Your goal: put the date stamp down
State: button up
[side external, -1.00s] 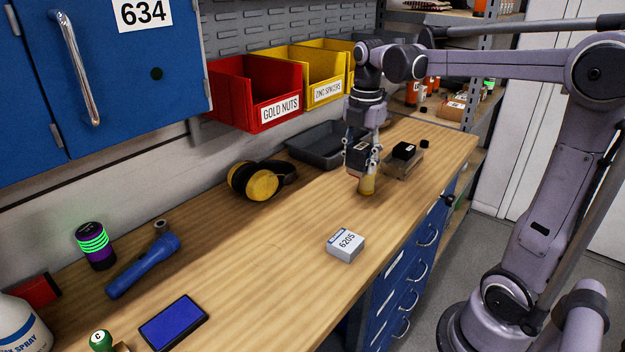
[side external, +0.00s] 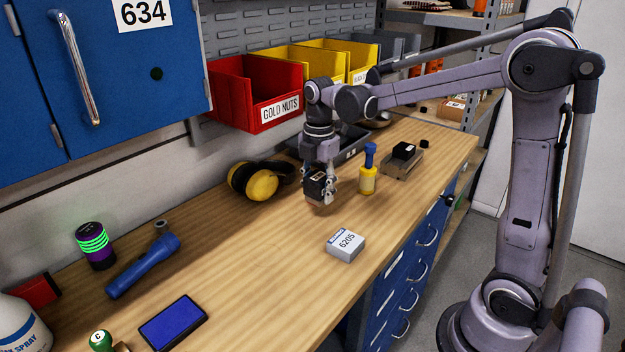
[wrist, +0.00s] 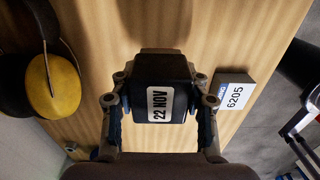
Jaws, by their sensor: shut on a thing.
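The date stamp (side external: 316,187) is a black block. In the wrist view the date stamp (wrist: 160,85) shows a white label reading "22 NOV". My gripper (side external: 321,196) is shut on it, with a finger on each side in the wrist view (wrist: 158,104).
Yellow-black earmuffs (side external: 262,182) lie close on the left. A yellow bottle with a blue top (side external: 368,172) stands to the right. A small box marked 6205 (side external: 346,244) lies nearer the front. A blue ink pad (side external: 172,322) and flashlight (side external: 143,265) are farther left. Bench between is clear.

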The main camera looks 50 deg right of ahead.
aim_at(318, 201)
jog(key=shift+f, duration=2)
jog(key=shift+f, duration=0.1)
jog(key=o, duration=1.2)
